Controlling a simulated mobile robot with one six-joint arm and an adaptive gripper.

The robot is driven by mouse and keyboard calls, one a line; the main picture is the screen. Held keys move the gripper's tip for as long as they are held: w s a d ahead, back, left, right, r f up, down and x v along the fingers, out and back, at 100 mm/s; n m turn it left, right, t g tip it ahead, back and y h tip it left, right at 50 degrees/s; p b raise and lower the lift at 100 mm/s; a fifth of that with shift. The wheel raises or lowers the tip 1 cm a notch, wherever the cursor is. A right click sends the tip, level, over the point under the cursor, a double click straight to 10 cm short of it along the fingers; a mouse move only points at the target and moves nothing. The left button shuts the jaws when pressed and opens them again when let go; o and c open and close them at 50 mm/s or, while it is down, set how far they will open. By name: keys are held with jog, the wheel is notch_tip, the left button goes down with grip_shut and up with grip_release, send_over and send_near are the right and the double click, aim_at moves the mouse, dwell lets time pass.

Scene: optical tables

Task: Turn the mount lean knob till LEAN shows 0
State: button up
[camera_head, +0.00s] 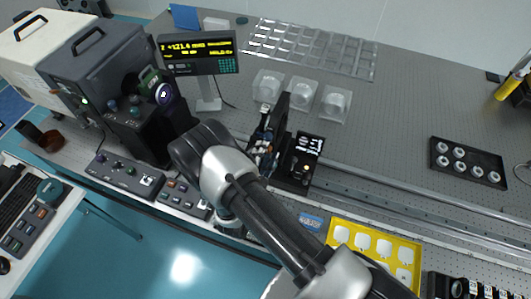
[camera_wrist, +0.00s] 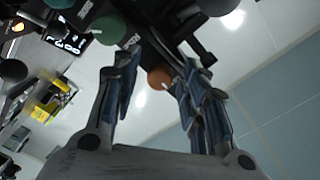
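The mount (camera_head: 281,117) is a dark upright plate on the rail in the middle of the head view, with small parts low on its left side. In the wrist view a copper-coloured knob (camera_wrist: 160,77) shows between my fingers, and a green knob (camera_wrist: 107,29) lies farther up and left. I cannot tell which is the lean knob. My gripper (camera_wrist: 159,62) is open, with its two bluish fingers apart and the copper knob beyond the gap; contact is not clear. A small black display (camera_wrist: 68,43) has white digits too small to read. In the head view my arm partly hides the area.
A readout (camera_head: 198,52) with yellow figures stands at the back; its LEAN value is not legible. A grey instrument (camera_head: 100,62) is at left. Clear boxes (camera_head: 302,92) stand behind the mount. A yellow tray (camera_head: 340,222) and black tray (camera_head: 470,148) are at right.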

grip_shut()
jog(key=shift+m, duration=0.3)
jog(key=shift+r+m+b, duration=0.1)
jog(key=shift+m+b, duration=3.75)
jog(key=shift+m, duration=4.75)
jog(key=shift+o, duration=0.6)
grip_release()
